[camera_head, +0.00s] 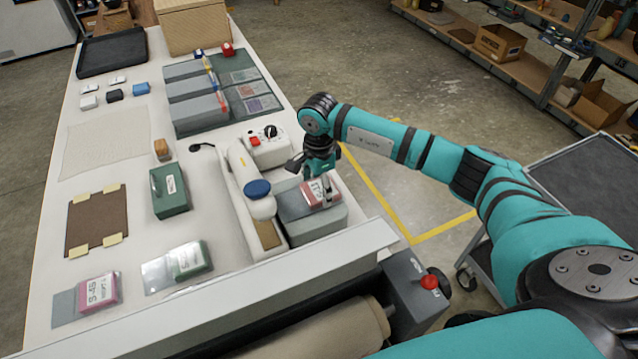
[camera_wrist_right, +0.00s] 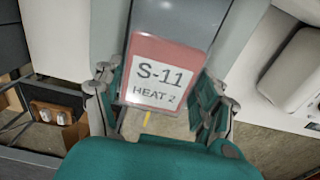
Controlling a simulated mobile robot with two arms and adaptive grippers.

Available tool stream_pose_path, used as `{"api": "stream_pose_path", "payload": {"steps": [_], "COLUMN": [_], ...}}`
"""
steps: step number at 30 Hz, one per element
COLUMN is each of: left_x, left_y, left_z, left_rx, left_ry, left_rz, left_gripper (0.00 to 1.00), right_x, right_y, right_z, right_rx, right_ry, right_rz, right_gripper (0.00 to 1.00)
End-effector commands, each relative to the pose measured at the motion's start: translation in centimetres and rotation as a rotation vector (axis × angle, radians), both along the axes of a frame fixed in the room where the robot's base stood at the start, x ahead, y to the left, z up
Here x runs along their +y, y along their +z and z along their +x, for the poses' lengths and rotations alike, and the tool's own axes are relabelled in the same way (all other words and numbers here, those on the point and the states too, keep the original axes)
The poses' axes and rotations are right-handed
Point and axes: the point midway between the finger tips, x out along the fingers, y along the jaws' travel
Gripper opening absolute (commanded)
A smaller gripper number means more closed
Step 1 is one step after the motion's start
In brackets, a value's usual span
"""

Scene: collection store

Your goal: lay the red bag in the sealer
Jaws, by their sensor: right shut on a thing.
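The red bag (camera_head: 320,191) has a white label and a clear flat part; in the right wrist view its label (camera_wrist_right: 160,84) reads S-11 HEAT 2. My right gripper (camera_head: 322,188) is shut on the bag's red end, with a finger on either side of it in the wrist view (camera_wrist_right: 160,108). The bag's clear part points toward the sealer (camera_head: 240,190), a long white machine with a blue knob (camera_head: 257,189) on its arm. The bag is over a grey block (camera_head: 318,228) beside the sealer; whether it touches is unclear. My left gripper is out of view.
The sealer's control box (camera_head: 270,150) stands just behind. A green box (camera_head: 170,190), a green bag (camera_head: 190,260) and a pink bag (camera_head: 98,291) lie to the left. A brown mat (camera_head: 97,222) is near them. A grey cart (camera_head: 590,180) stands at right.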

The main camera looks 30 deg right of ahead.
Motion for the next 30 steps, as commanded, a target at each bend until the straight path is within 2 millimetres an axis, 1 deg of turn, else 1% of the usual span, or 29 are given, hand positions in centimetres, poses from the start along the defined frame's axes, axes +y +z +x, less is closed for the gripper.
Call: {"api": "stream_pose_path", "payload": {"steps": [5, 6, 9, 11, 20, 22, 26, 30], "left_x": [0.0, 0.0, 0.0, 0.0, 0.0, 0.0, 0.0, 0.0], "left_y": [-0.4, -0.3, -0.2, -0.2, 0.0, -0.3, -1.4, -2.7], "left_z": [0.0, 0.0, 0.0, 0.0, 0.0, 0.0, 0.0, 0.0], "left_rx": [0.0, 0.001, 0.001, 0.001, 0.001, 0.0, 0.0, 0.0], "left_ry": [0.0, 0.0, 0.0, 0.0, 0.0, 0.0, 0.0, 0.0], "left_rz": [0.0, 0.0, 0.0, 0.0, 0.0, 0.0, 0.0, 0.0], "left_gripper": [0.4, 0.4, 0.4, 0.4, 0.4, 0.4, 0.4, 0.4], "right_x": [0.0, 0.0, 0.0, 0.0, 0.0, 0.0, 0.0, 0.0], "right_y": [-0.3, -0.2, -0.1, -0.1, 0.1, 0.4, 2.3, 5.3], "right_z": [0.0, 0.0, 0.0, 0.0, 0.0, 0.1, 0.2, 0.2], "right_rx": [0.0, 0.0, 0.0, 0.0, 0.0, -0.002, -0.007, -0.008], "right_ry": [0.0, 0.0, 0.0, -0.001, -0.001, 0.0, 0.0, 0.0], "right_rz": [0.0, 0.0, 0.0, 0.0, 0.0, 0.001, 0.001, 0.001], "right_gripper": [0.35, 0.77, 0.9, 0.97, 0.97, 0.97, 0.97, 0.97]}}
